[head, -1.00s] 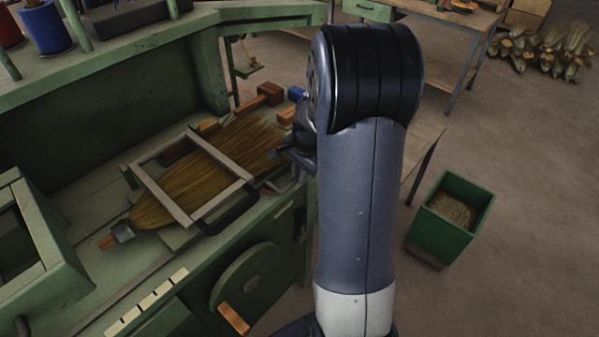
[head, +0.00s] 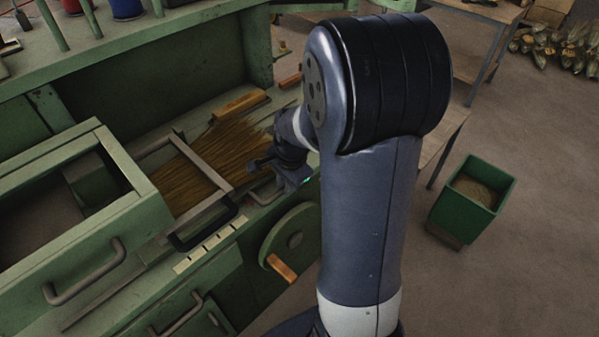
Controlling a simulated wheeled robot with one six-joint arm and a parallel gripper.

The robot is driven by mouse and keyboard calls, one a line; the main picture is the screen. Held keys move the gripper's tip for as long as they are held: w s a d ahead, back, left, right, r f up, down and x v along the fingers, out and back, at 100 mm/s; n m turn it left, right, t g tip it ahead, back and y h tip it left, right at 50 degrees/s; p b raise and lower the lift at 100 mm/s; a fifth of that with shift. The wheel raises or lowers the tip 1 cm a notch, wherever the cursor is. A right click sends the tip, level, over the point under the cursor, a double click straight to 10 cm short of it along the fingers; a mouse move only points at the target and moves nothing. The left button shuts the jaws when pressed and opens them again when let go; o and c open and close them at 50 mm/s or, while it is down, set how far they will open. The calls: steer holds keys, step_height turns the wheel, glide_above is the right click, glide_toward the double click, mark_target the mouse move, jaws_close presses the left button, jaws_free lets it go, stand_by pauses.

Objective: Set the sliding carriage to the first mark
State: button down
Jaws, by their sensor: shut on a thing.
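The sliding carriage, a pale rectangular frame (head: 211,172) with a dark loop handle (head: 205,232) at its front, lies across the broom bristles (head: 235,148) on the green bench. A strip of pale marks (head: 212,242) runs along the bench front, close by the loop handle; which mark the carriage lines up with cannot be told. My gripper (head: 258,164) is low over the bench, just right of the frame, and shut. It appears to hold a part of the carriage, but the contact is too small and dark to see clearly.
A green box with a handle (head: 88,277) stands at the left and hides the carriage's left end. A wheel with an orange crank grip (head: 281,267) is on the bench front. A green bin (head: 452,222) stands on the open floor at right.

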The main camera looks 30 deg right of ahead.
steer(key=a, duration=0.2)
steer(key=s+a, duration=0.1)
steer(key=a, duration=0.1)
steer(key=s+a, duration=0.1)
steer(key=a, duration=0.1)
steer(key=shift+s+a, duration=0.15)
steer(key=shift+a, duration=0.05)
steer(key=c, duration=1.4)
jaws_free()
step_height(320, 180, up, 11)
glide_above(264, 204)
steer(key=s, duration=0.2)
steer(key=shift+s+d+f, duration=0.1)
steer(key=shift+d+f, duration=0.1)
steer(key=shift+d, duration=0.2)
